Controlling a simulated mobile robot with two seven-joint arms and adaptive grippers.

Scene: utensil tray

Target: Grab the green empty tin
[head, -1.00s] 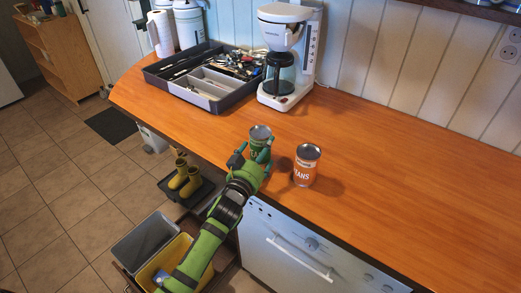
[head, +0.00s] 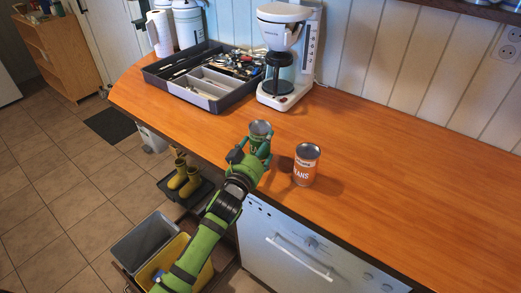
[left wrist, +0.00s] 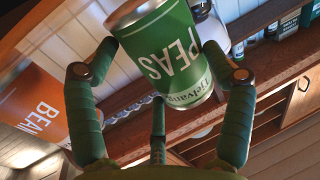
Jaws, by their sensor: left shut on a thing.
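The green tin, labelled PEAS, stands near the front edge of the counter in the head view (head: 260,129). Its lower part is hidden there by my gripper. In the left wrist view the tin (left wrist: 165,50) fills the upper middle, with its label upside down. My left gripper (head: 257,150) is shut on the tin, with fingers on both sides of it; it also shows in the left wrist view (left wrist: 158,60). I cannot tell whether the tin's base touches the counter. My right gripper is not in view.
An orange beans tin (head: 306,166) stands close to the right of the gripper. A utensil tray (head: 208,99) and a white coffee maker (head: 286,100) stand at the back. The wooden counter (head: 420,180) is clear to the right.

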